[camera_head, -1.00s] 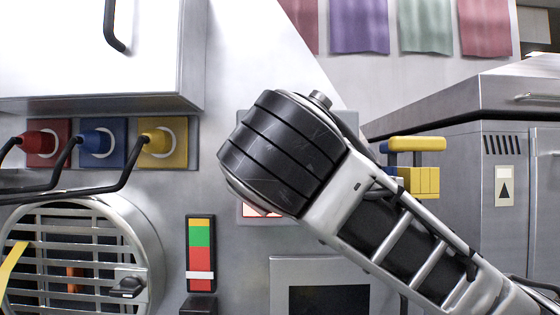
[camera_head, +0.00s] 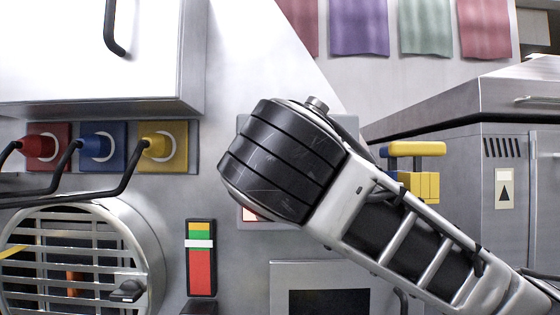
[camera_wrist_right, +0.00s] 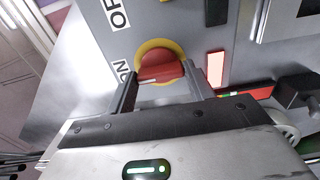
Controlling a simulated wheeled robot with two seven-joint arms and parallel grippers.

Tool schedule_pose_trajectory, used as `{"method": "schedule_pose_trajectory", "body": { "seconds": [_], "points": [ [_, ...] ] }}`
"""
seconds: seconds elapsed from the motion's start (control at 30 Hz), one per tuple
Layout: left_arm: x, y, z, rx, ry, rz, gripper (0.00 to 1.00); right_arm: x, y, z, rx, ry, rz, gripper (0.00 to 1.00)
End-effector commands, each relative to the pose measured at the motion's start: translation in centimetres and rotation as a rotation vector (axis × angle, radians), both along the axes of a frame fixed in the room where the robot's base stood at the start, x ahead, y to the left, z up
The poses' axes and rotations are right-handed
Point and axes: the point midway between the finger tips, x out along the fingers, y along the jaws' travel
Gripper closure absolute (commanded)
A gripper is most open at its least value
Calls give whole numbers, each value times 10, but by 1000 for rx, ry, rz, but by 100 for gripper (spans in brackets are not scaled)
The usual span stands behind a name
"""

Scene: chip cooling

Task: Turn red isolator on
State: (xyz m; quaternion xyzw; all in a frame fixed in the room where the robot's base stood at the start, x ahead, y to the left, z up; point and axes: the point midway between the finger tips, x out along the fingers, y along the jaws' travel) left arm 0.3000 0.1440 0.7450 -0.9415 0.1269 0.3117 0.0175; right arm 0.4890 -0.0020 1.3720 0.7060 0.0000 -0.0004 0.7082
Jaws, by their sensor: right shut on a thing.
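The red isolator knob (camera_wrist_right: 160,68) sits on a yellow ring on a grey panel in the right wrist view. Its raised grip runs roughly across the picture, with the ON label (camera_wrist_right: 122,72) to its left and the OFF label (camera_wrist_right: 115,16) above. My right gripper (camera_wrist_right: 160,80) is shut on the knob, one finger on each side. In the head view my right arm hides the isolator and the gripper. My left gripper is not in view.
A red-lit panel (camera_wrist_right: 215,70) is right of the knob in the wrist view. The head view shows red, blue and yellow cable plugs (camera_head: 158,147), a round grille (camera_head: 70,260), a coloured level bar (camera_head: 201,270) and a yellow-handled block (camera_head: 424,187).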

Motion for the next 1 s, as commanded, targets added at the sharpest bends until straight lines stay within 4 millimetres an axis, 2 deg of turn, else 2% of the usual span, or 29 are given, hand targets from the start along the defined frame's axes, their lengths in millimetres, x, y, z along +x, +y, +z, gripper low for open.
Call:
{"method": "schedule_pose_trajectory", "body": {
  "seconds": [0.47,0.5,0.57,1.0],
  "points": [
    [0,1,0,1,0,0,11,0,0,1,-15,-3,0,70],
    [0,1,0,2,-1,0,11,0,0,1,-16,-3,0,39],
    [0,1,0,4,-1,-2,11,0,0,1,-15,-3,0,25],
    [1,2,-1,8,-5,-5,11,-6,5,0,-12,-3,11,25]
  ]
}}
